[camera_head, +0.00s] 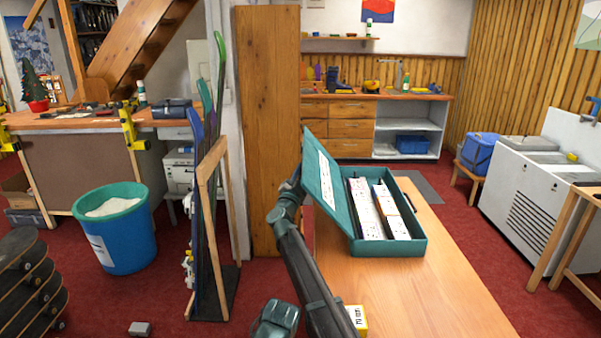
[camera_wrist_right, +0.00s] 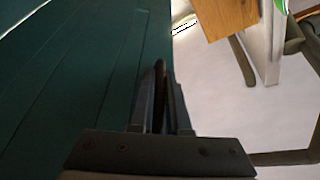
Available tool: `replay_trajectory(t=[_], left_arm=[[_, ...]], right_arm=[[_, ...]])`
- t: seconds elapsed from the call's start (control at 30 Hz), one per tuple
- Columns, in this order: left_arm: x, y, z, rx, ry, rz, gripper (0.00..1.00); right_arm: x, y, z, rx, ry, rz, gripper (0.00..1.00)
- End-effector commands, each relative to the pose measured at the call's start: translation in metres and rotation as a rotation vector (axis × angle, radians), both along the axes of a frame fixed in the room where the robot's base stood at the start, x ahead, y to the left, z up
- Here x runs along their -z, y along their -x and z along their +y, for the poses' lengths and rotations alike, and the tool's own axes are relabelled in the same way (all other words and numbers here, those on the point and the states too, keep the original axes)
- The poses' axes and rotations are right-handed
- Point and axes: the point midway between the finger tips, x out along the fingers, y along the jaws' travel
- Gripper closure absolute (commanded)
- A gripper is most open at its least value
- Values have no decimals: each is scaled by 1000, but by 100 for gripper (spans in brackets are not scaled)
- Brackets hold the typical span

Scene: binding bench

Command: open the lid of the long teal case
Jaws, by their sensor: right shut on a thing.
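The long teal case (camera_head: 415,246) sits on the wooden table, with long white speckled items lying inside. Its lid (camera_head: 313,166) is swung up along the left side and stands steeply raised, with a white label on its inner face. The lid's teal surface (camera_wrist_right: 70,80) fills the left of the right wrist view. My right gripper (camera_wrist_right: 160,68) is at the lid's edge, its fingers shut on a dark part there. In the head view my arm reaches behind the lid, which hides the fingertips.
The wooden table (camera_head: 430,300) is clear in front of the case, apart from a small yellow and white box (camera_head: 357,319) near my arm. A wooden rack (camera_head: 207,240) with skis or boards and a blue bin (camera_head: 128,240) stand on the red floor at left.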

Motion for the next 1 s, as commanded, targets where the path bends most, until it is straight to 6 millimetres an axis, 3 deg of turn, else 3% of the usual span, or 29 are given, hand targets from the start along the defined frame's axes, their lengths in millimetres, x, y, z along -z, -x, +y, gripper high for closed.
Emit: replay_trajectory(t=[0.2, 0.5, 0.7, 1.0], left_arm=[[-40, 0, 0, 0, 0, 0, 50], [-83, 0, 0, -1, 0, 0, 50], [-92, 0, 0, -1, 0, 0, 50], [-91, 0, 0, -1, 0, 0, 50]], right_arm=[[-32, 1, -25, 3, -142, -3, 100], [-58, 3, -69, 5, -382, -10, 100], [-60, 3, -85, 3, -470, -12, 100], [-58, 2, -86, 2, -479, -13, 100]])
